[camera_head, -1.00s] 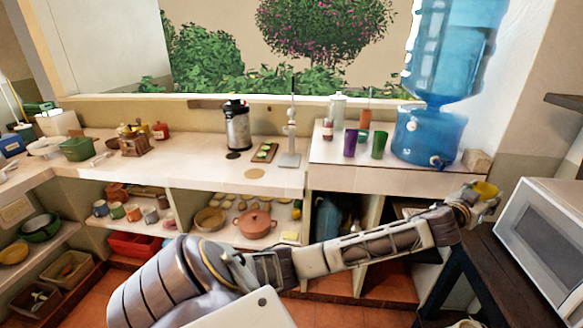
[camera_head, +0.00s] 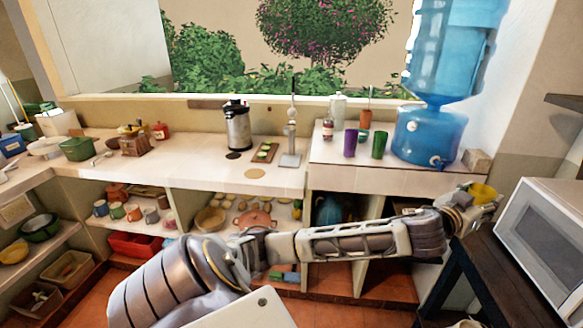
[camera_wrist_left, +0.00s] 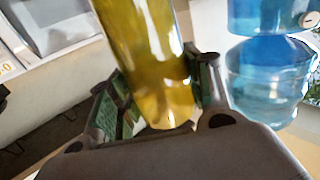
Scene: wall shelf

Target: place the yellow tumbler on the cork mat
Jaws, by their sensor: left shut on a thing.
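The yellow tumbler (camera_head: 484,193) is at the right of the head view, in front of the raised counter and beside the microwave. My left gripper (camera_head: 478,199) is shut on it. In the left wrist view the yellow tumbler (camera_wrist_left: 150,60) rises between the two fingers of the left gripper (camera_wrist_left: 160,100), shiny and see-through. A round, light tan disc, which looks like the cork mat (camera_head: 254,173), lies bare on the lower counter left of the tap. My right gripper is not in view.
A purple cup (camera_head: 350,143) and a green cup (camera_head: 379,145) stand on the raised counter beside the blue water dispenser (camera_head: 428,135). A dark disc (camera_head: 232,155), a kettle (camera_head: 238,127) and a small tray (camera_head: 264,153) are behind the tan disc. A microwave (camera_head: 543,235) is at right.

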